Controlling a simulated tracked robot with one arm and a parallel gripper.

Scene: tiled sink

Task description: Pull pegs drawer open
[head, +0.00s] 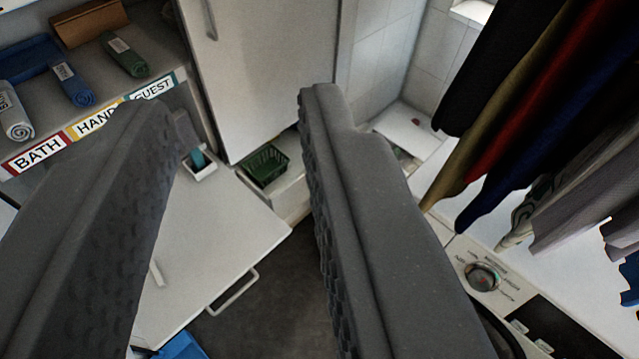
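No drawer marked as pegs can be read in the head view. A white panel (212,235) with a bar handle (232,292) shows low between my fingers; I cannot tell whether it is a drawer front, a door or a top. My gripper (238,108) is open, its two dark, ridged fingers wide apart with nothing between them. The fingers hide parts of the shelf and the floor.
A tall white door (265,70) stands behind. A green basket (264,165) sits low beside it. Towels lie on a labelled shelf (150,88) at left. Hanging clothes (530,110) and a washing machine (482,276) crowd the right. Dark floor (275,300) is open below.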

